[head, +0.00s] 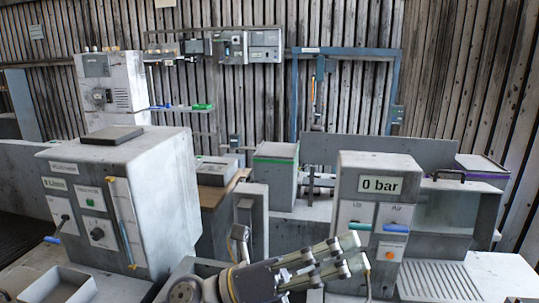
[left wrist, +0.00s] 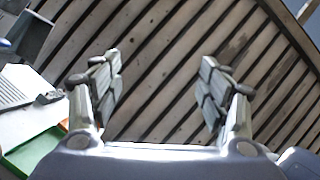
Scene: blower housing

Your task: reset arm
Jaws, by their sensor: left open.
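My left gripper (head: 335,262) is at the bottom centre of the head view, in front of the grey box with the "0 bar" display (head: 381,186). In the left wrist view my left gripper (left wrist: 160,90) has its two fingers wide apart, with nothing between them. Behind the fingers there is only the slatted wooden wall (left wrist: 160,95). My right gripper is not in view.
A large grey cabinet (head: 165,200) with knobs and a yellow-blue handle stands at left. An open tray (head: 62,285) lies before it. A green-rimmed bin (head: 275,175) and a ribbed plate (head: 437,280) stand beyond and right of my gripper.

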